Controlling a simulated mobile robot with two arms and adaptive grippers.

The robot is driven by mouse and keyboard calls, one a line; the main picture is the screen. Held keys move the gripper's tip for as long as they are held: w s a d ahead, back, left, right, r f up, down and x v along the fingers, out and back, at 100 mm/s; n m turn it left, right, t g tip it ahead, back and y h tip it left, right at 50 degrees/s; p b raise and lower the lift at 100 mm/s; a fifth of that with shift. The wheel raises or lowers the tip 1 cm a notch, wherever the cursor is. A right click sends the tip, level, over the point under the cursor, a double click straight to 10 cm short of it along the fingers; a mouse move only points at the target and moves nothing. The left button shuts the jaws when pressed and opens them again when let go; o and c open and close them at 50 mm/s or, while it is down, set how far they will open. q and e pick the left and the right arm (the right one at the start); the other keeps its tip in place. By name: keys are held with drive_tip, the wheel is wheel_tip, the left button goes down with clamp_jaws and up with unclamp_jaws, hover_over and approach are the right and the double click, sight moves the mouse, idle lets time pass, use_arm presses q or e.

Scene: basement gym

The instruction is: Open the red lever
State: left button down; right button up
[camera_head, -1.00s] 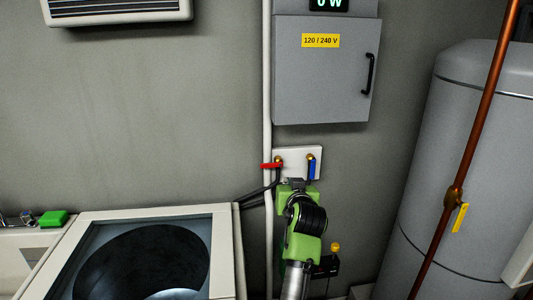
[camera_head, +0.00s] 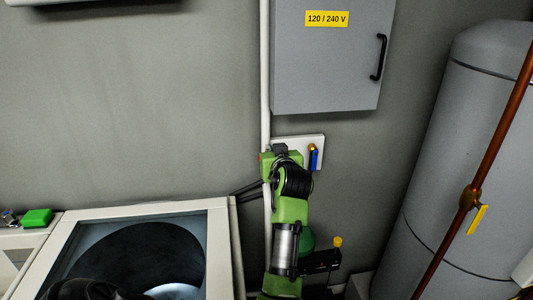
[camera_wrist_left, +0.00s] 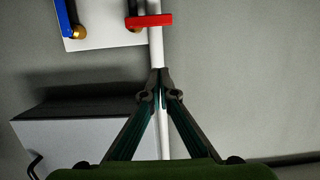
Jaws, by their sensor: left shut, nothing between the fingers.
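The red lever (camera_wrist_left: 150,20) shows in the wrist view as a short horizontal bar at a brass fitting on the white wall plate (camera_wrist_left: 90,25). It passes across the white vertical pipe. In the head view my arm hides almost all of it; only a speck of red shows at the gripper's left. The plate also carries a blue lever (camera_wrist_left: 67,18). My left gripper (camera_wrist_left: 160,73) is shut and empty, its fingertips in line with the pipe and apart from the red lever in the picture. In the head view the left gripper (camera_head: 280,150) is in front of the plate.
A grey electrical cabinet (camera_head: 325,65) hangs above the plate. A large grey tank (camera_head: 440,150) and a copper pipe (camera_head: 492,145) with a yellow handle (camera_head: 478,220) stand at the right. A top-opening washer (camera_head: 219,250) with a dark drum is at lower left. Bare wall lies left of the pipe.

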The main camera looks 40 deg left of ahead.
use_arm(q)
drive_tip(key=w+a+f+p, duration=0.4)
drive_tip(key=a+f, duration=0.2)
drive_tip(key=shift+w, duration=0.4)
use_arm(e)
drive_tip(key=r, duration=0.3)
drive_tip(key=w+a+r, duration=0.1)
drive_tip(key=shift+w+r, duration=0.1)
drive_tip(key=shift+r, duration=0.05)
use_arm(q)
drive_tip(key=shift+a, duration=0.15)
drive_tip(key=shift+s+f+n+b, duration=0.15)
drive_tip(key=shift+n+b, duration=0.15)
drive_tip(key=shift+b, duration=0.25)
use_arm(e)
drive_tip(key=shift+d+f, duration=0.25)
drive_tip(key=shift+f, duration=0.25)
drive_tip(key=shift+f, duration=0.1)
